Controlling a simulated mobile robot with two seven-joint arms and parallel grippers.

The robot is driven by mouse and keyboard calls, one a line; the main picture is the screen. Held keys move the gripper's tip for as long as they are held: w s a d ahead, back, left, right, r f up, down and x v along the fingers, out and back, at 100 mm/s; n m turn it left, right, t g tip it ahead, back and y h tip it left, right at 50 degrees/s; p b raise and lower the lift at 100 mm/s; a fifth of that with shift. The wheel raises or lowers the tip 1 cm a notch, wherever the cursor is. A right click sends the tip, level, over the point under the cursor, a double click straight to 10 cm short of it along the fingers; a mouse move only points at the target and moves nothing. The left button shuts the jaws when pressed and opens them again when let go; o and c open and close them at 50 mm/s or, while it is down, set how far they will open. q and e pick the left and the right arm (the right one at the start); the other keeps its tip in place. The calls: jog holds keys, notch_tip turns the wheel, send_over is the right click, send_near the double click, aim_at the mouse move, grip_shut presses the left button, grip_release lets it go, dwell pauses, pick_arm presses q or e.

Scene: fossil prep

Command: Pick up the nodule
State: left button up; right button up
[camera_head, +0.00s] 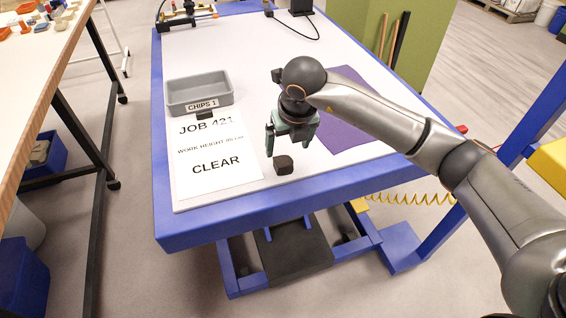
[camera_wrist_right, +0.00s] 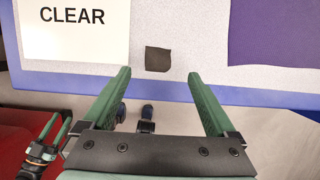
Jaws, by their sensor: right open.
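The nodule (camera_head: 284,165), a small dark grey-brown block, rests on the white table top near the front edge, just right of the printed sheet. My right gripper (camera_head: 289,146) is open and empty, above and just behind the nodule in the head view. In the right wrist view the nodule (camera_wrist_right: 158,59) shows beyond the fingertips, centred between the two green fingers (camera_wrist_right: 159,74) and apart from them. What looks like my left gripper (camera_wrist_right: 48,140) shows small at the lower left of the wrist view; its jaw state is unclear.
A grey tray labelled CHIPS 1 (camera_head: 198,101) stands behind the white sheet marked CLEAR (camera_head: 217,176). A purple mat (camera_head: 346,137) lies to the right. The blue table edge (camera_head: 250,229) is close in front of the nodule. A wooden bench (camera_head: 38,80) stands left.

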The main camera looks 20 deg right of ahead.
aim_at(284, 161)
jog(key=shift+p+x, duration=0.5)
jog(key=shift+x, duration=2.9)
jog(key=shift+a, duration=0.1)
grip_shut()
